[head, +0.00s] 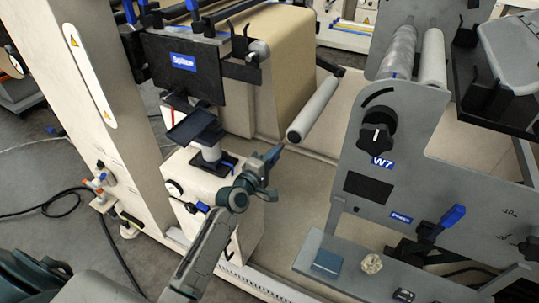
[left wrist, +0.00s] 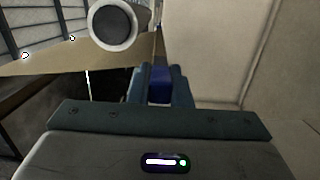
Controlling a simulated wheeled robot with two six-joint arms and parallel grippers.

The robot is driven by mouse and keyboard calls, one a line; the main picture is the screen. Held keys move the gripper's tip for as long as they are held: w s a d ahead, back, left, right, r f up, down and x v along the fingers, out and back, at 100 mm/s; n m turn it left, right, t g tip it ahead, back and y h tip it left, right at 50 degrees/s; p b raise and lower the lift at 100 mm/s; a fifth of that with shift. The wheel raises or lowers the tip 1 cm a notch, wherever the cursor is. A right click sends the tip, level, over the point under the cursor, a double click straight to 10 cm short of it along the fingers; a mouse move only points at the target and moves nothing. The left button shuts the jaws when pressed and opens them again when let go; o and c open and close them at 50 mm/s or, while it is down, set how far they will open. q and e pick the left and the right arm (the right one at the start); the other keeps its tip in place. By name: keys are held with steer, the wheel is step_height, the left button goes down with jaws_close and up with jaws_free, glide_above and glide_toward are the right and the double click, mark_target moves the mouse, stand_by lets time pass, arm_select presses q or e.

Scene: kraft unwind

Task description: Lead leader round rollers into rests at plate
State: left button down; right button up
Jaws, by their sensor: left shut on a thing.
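My left gripper (head: 271,161) is shut on a small blue piece (left wrist: 160,88), which shows between its fingers in the left wrist view. I cannot tell whether this is the leader's end; most of it is hidden by the fingers. In the head view the gripper is below and left of a pale roller (head: 313,110), apart from it. The roller's dark round end (left wrist: 113,24) shows close ahead, up and left, in the left wrist view. The black plate (head: 183,80) with a blue Splice label stands up and left of the gripper, with black rests (head: 243,68) at its right. My right gripper is not in view.
A large kraft roll (head: 290,50) stands behind the plate. A grey side panel (head: 420,190) labelled W7, with two rollers above it, stands at right. A shelf (head: 340,250) below it holds a blue box and a crumpled lump. A cream frame (head: 95,90) stands at left.

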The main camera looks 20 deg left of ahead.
arm_select(q)
steer(key=shift+d+f, duration=0.25)
steer(key=shift+d, duration=0.2)
steer(key=d, duration=0.8)
steer(key=shift+s+p, duration=0.35)
steer(key=shift+r, duration=0.15)
